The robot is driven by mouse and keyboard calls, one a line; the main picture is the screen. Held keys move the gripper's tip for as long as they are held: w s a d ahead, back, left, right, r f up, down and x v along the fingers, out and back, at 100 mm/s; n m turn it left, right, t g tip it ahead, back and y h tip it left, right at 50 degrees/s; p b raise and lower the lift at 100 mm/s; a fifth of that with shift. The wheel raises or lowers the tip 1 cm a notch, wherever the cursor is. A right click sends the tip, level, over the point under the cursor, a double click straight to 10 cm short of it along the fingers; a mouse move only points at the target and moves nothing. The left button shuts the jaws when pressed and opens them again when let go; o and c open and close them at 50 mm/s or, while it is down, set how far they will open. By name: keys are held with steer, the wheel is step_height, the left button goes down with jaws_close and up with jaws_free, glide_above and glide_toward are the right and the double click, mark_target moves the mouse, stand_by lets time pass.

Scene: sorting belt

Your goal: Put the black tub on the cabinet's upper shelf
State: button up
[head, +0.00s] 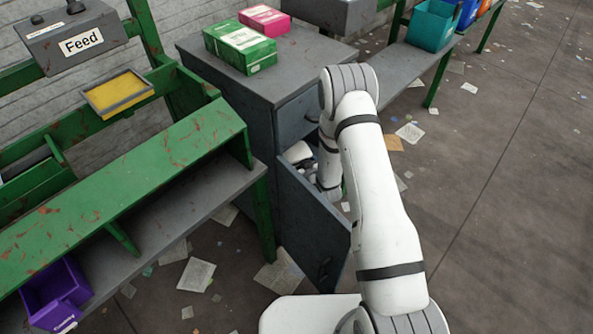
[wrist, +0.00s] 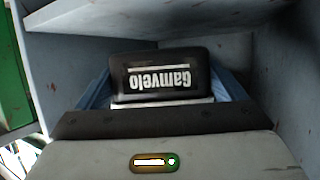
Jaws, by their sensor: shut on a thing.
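The black tub (wrist: 165,68), with white "Gamvelo" lettering upside down, is in the middle of the wrist view. My gripper (wrist: 163,92) is shut on it, with bluish fingers showing at either side. The tub is inside the grey cabinet (head: 235,98), whose pale inner panels (wrist: 75,70) surround it in the wrist view. Whether the tub touches a shelf I cannot tell. In the head view my arm reaches into the cabinet behind its open door (head: 312,228). The arm, door and cabinet hide the gripper and tub there.
A green box (head: 240,47) and a pink box (head: 264,20) sit on the cabinet top. A closed drawer (head: 297,110) is above the opening. A green bench (head: 150,170) with a purple bin (head: 55,290) stands left. Papers litter the open floor at right.

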steer(key=shift+f+b, duration=0.45)
steer(key=shift+f, duration=1.35)
steer(key=shift+f, duration=0.15)
steer(key=o, duration=0.7)
steer(key=shift+o, duration=0.2)
